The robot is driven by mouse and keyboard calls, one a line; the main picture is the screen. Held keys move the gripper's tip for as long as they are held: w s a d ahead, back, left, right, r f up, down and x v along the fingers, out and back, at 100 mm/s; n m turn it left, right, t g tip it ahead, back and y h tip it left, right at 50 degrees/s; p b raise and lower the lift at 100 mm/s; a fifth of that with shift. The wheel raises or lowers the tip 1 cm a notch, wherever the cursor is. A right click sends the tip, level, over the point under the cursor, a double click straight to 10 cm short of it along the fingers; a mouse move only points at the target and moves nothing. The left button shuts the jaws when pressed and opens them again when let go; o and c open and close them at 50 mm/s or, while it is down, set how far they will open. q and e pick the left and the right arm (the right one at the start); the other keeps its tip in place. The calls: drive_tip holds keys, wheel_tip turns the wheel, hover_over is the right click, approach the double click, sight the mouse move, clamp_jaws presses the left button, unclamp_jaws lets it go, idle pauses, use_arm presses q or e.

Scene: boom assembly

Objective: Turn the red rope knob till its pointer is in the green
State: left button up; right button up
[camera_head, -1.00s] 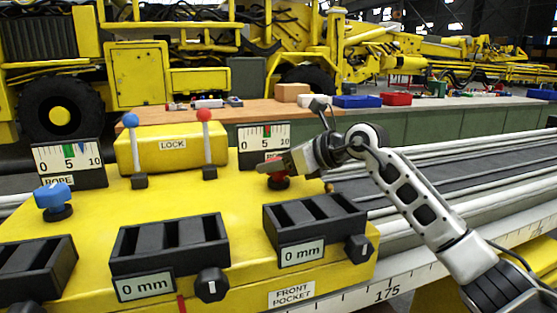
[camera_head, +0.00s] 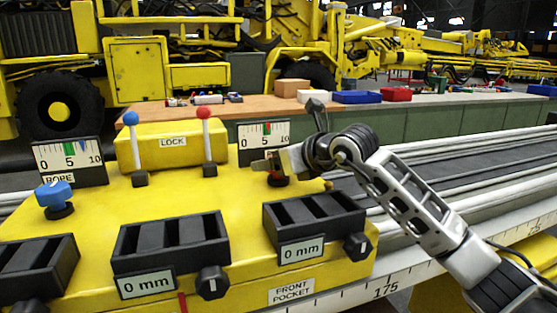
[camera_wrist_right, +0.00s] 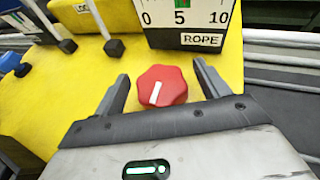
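The red rope knob (camera_wrist_right: 162,86) has a white line on its top. In the head view it is mostly hidden under my right gripper (camera_head: 265,164). In the right wrist view the knob sits between the two fingers of that gripper (camera_wrist_right: 161,88), with a narrow gap on each side, so the gripper is open around it. The rope gauge (camera_head: 264,136) stands behind the knob. Its red and green marks both show near 5; they are too small to tell whether the pointer is inside the green. My left gripper is not in view.
On the yellow panel are a blue knob (camera_head: 54,196) with its own gauge (camera_head: 70,162), two lock levers with blue (camera_head: 131,118) and red (camera_head: 203,112) tips, and black pockets (camera_head: 170,250) with 0 mm displays. White rails (camera_head: 480,150) run on the right.

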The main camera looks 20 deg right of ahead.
drive_tip(key=b+v, duration=0.1)
drive_tip(key=v, duration=1.5)
drive_tip(key=shift+f, duration=0.1)
